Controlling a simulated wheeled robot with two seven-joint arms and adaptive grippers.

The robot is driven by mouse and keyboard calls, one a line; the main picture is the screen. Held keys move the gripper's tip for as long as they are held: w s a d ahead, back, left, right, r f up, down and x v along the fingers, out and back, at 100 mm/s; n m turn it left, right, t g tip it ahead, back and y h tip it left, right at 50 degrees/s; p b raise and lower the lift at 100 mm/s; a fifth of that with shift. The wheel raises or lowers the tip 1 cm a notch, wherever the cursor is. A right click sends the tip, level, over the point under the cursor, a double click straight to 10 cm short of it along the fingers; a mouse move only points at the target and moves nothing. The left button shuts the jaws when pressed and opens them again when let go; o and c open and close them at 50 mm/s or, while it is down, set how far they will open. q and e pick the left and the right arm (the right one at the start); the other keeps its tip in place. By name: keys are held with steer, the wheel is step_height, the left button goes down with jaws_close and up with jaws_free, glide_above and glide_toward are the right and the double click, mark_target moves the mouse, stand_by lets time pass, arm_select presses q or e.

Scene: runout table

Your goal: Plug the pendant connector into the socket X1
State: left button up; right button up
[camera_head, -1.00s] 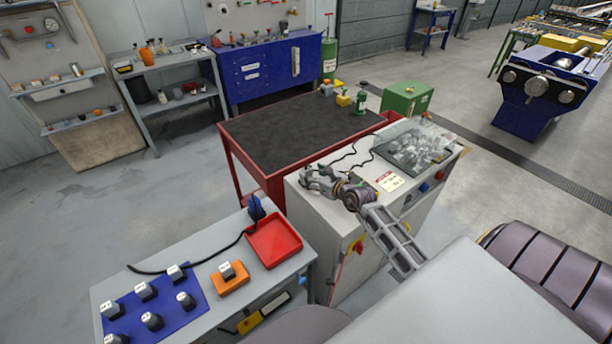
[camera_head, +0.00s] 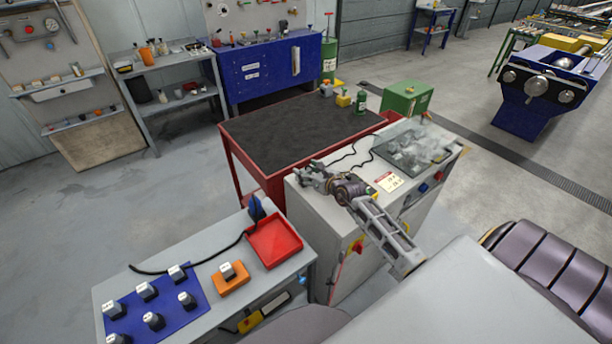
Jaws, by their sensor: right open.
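A blue connector-like piece (camera_head: 257,208) stands at the back edge of the grey bench, beside the red tray, with a black cable (camera_head: 190,264) running left from it. Several dark blocks with pale tops (camera_head: 147,291) stand on a blue mat (camera_head: 172,309), and another block (camera_head: 228,271) is on an orange base (camera_head: 230,283). Their labels are too small to read, so I cannot tell which thing is X1. My right gripper (camera_head: 309,176) is open and empty above the left back part of the grey cabinet, right of and apart from the blue piece. My left gripper is out of view.
The grey cabinet (camera_head: 318,223) has a thin black cable and a hazy clear panel (camera_head: 415,146) on top. A red tray (camera_head: 297,247) lies on the bench. Open floor lies left.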

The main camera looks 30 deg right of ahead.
mark_target(306, 170)
steer(key=shift+w+f, duration=0.2)
steer(key=shift+w, duration=0.4)
steer(key=shift+c, duration=0.4)
steer(key=c, duration=1.1)
steer(key=shift+r, duration=5)
steer(key=shift+a, duration=0.15)
